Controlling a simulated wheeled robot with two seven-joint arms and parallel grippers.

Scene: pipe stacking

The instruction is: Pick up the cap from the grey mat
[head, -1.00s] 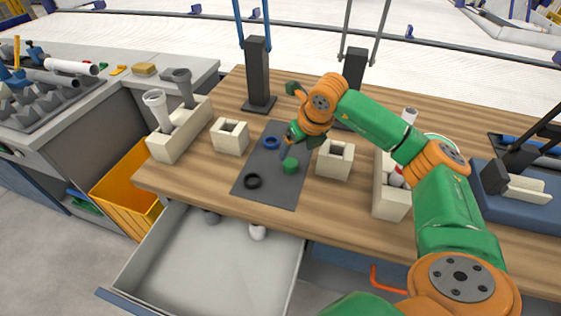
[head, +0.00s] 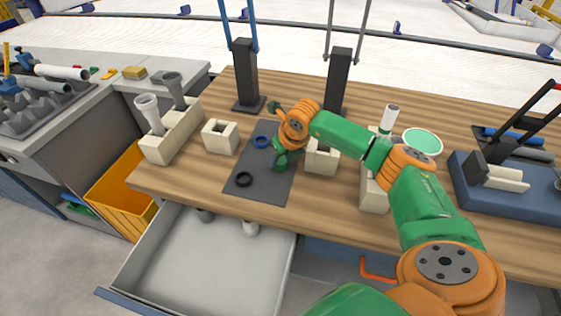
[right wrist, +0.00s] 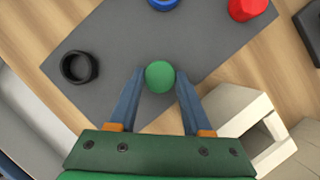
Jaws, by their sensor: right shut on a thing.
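The grey mat (head: 262,187) lies on the wooden table. A round green cap (right wrist: 159,76) is between the two fingertips of my right gripper (right wrist: 159,73), which is shut on it, over the mat. In the head view the right gripper (head: 281,161) is low at the mat's right side and mostly hides the cap. I cannot tell whether the cap still touches the mat. A black ring-shaped cap (head: 244,179) and a blue one (head: 262,141) lie on the mat; a red one (right wrist: 248,9) shows in the right wrist view. My left gripper is out of view.
Beige blocks with square holes stand left (head: 221,136) and right (head: 323,157) of the mat, the right one close to my gripper. A beige holder (head: 170,135) carries two pipes. Two dark posts stand behind. An open drawer (head: 205,262) is below the table's front edge.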

